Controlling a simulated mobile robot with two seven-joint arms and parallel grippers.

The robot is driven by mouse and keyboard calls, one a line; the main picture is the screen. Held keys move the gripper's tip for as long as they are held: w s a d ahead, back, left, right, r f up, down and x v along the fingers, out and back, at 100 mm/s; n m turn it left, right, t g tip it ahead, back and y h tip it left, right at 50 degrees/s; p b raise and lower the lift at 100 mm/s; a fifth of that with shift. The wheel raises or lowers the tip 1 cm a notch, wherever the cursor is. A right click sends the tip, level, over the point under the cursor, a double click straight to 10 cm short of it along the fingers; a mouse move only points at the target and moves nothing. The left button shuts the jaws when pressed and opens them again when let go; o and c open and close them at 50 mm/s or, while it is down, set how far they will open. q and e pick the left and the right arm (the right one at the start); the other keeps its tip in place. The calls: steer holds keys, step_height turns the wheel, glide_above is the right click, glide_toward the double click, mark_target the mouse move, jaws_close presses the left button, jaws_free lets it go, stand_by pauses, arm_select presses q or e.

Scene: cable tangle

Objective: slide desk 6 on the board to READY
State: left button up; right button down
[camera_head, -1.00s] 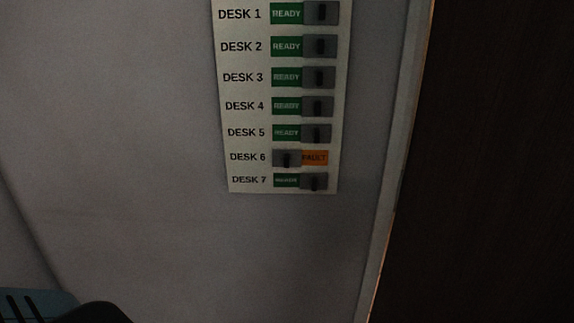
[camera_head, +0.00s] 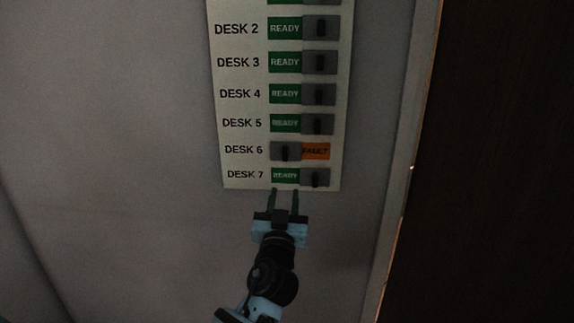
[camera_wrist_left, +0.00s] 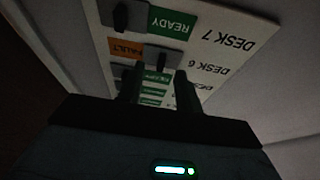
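The status board (camera_head: 230,110) hangs on the wall with rows of labelled sliders. In the desk 6 row, the grey slider (camera_head: 285,151) sits at the left and the orange FAULT label (camera_head: 316,151) shows at its right. In the left wrist view the board appears upside down, with the desk 6 slider (camera_wrist_left: 160,57) ahead of the open fingers (camera_wrist_left: 158,88). Nothing is between the fingertips that I can make out. My right gripper is not in view.
The desk 7 slider (camera_head: 315,177) is at the right, beside a green READY label (camera_head: 285,175). Desks 2 to 5 also show READY. A dark panel (camera_head: 490,160) fills the right side. The wall (camera_head: 110,150) left of the board is clear.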

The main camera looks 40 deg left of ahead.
mark_target(285, 157)
arm_select(q)
steer(key=shift+n+y, duration=0.5)
steer(key=shift+n, duration=0.1)
steer(key=w+a+r, duration=0.1)
steer(key=w+r, duration=0.1)
steer(key=w+a+r+p, duration=0.1)
steer(key=r, duration=0.1)
steer(key=w+a+r, duration=0.1)
steer(key=w+r, duration=0.1)
steer(key=shift+w+a, duration=0.3)
steer(key=shift+a, duration=0.1)
steer(key=shift+w+a+r, duration=0.1)
steer(key=shift+w+a, duration=0.2)
steer(key=shift+w, duration=0.2)
steer(key=shift+c, duration=0.2)
jaws_close()
